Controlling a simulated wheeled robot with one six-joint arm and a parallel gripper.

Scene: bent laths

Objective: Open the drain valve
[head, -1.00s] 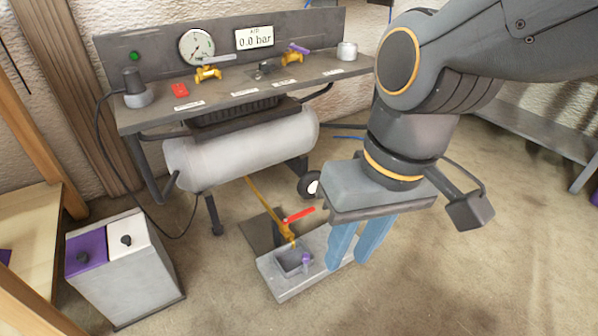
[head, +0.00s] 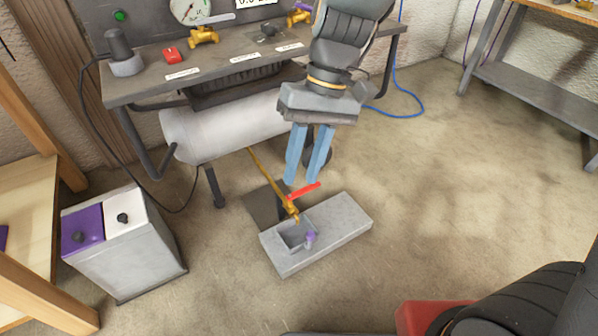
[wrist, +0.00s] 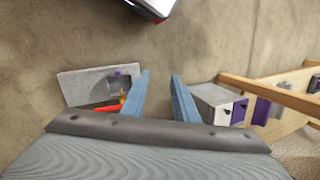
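The drain valve (head: 291,208) is a brass fitting with a red lever handle (head: 305,190), at the end of a yellow pipe from under the grey tank (head: 225,127). The lever points up and to the right in the head view. The valve's outlet is over the square basin of a grey block (head: 345,222) on the floor. My gripper (head: 304,182) has its two blue fingers apart, with nothing seen between them, close to the lever's far end.
A bin with purple and white lids (head: 125,245) stands at left. A purple piece (head: 310,238) is at the basin's edge. Floor at right is open.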

